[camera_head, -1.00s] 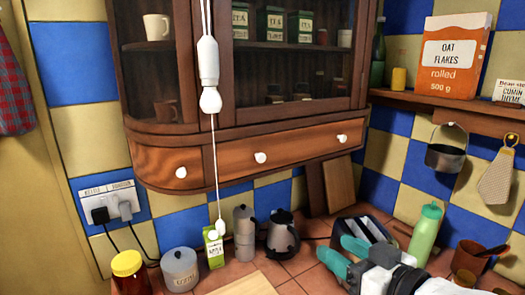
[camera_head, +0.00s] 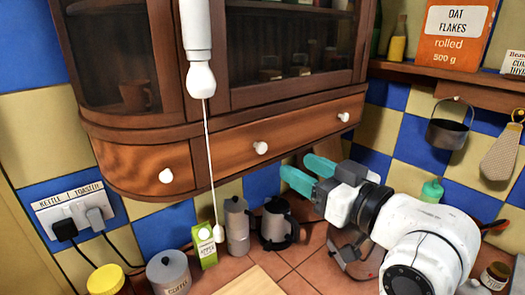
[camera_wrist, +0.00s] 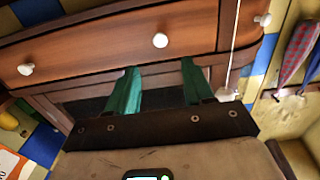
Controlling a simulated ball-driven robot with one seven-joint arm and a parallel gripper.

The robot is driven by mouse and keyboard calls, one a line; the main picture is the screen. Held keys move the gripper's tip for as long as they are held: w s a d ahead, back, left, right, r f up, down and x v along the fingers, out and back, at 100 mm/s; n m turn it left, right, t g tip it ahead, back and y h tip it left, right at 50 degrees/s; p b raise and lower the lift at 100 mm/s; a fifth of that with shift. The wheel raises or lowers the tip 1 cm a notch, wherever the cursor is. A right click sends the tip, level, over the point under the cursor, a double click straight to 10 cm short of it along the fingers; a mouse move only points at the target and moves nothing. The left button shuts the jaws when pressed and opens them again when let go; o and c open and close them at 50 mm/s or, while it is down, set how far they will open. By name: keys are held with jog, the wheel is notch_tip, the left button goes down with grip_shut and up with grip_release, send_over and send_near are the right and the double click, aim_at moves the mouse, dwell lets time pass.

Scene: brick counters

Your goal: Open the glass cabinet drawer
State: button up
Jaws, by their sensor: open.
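The wooden glass cabinet hangs on the tiled wall, with glass doors (camera_head: 285,55) above a row of drawers. The wide drawer (camera_head: 300,134) has two white knobs, one near its middle-left (camera_head: 260,148) and one at its right (camera_head: 343,117). A curved drawer (camera_head: 140,165) at the left has its own knob (camera_head: 166,176). All drawer fronts look closed. My gripper (camera_head: 294,169), with teal fingers, is open and empty, below the wide drawer and right of its left knob. In the wrist view, the gripper (camera_wrist: 158,86) points toward the cabinet's underside, with a knob (camera_wrist: 160,40) just beyond its fingers, apart from them.
A white lamp (camera_head: 202,85) with a cord hangs in front of the cabinet. On the counter below are a green carton (camera_head: 205,246), a moka pot (camera_head: 237,228), a kettle (camera_head: 278,224) and a coffee canister (camera_head: 169,273). A pot (camera_head: 448,134) hangs at the right.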

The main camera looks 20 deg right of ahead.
aim_at(263, 148)
jog(key=b+x, duration=0.2)
jog(key=x, duration=0.7)
jog(key=shift+s, duration=0.1)
jog(key=shift+x, duration=0.75)
grip_shut()
